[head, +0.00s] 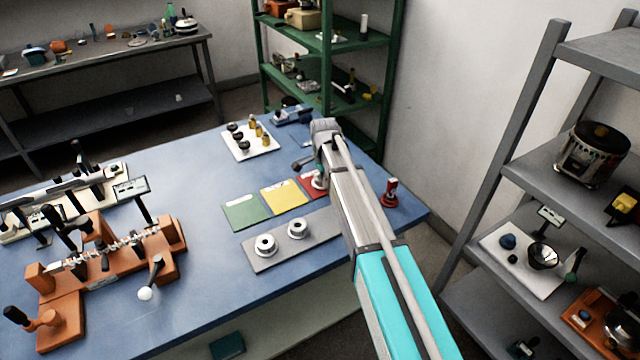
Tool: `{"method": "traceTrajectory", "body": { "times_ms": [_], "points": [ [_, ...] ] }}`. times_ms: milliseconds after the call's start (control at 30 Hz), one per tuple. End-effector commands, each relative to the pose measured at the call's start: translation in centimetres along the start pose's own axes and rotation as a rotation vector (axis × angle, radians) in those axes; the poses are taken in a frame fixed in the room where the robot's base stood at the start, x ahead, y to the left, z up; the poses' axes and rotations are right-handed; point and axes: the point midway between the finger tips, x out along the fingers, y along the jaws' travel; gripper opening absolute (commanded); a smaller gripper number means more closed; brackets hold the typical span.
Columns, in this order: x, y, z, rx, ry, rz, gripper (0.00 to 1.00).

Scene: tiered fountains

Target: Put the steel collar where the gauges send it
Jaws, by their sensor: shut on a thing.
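Two steel collars, a left one (266,247) and a right one (298,229), stand on a grey plate (260,263) on the blue table. Behind the plate lie a green square (243,212), a yellow square (283,197) and a red square (308,186). My gripper (319,176) points down over the red square, mostly hidden by my arm. It is shut on a light metal piece (320,184) that looks like a steel collar. I cannot tell whether that piece touches the square. I cannot make out any gauge readings.
A white board (236,141) with dark and brass pieces stands behind the squares. A red stand (390,190) is right of my arm near the table edge. An orange fixture (100,262) fills the left side. The table between the fixture and green square is clear.

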Motion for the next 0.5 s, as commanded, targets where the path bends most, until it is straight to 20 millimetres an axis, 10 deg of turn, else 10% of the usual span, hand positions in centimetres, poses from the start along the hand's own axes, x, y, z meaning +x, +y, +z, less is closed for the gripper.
{"method": "traceTrajectory", "body": {
  "times_ms": [400, 500],
  "points": [
    [0.35, 0.0, -0.01, 0.0, 0.0, 0.0, 0.0],
    [0.24, 0.01, -0.01, 0.0, 0.0, 0.0, 0.25]
  ]
}}
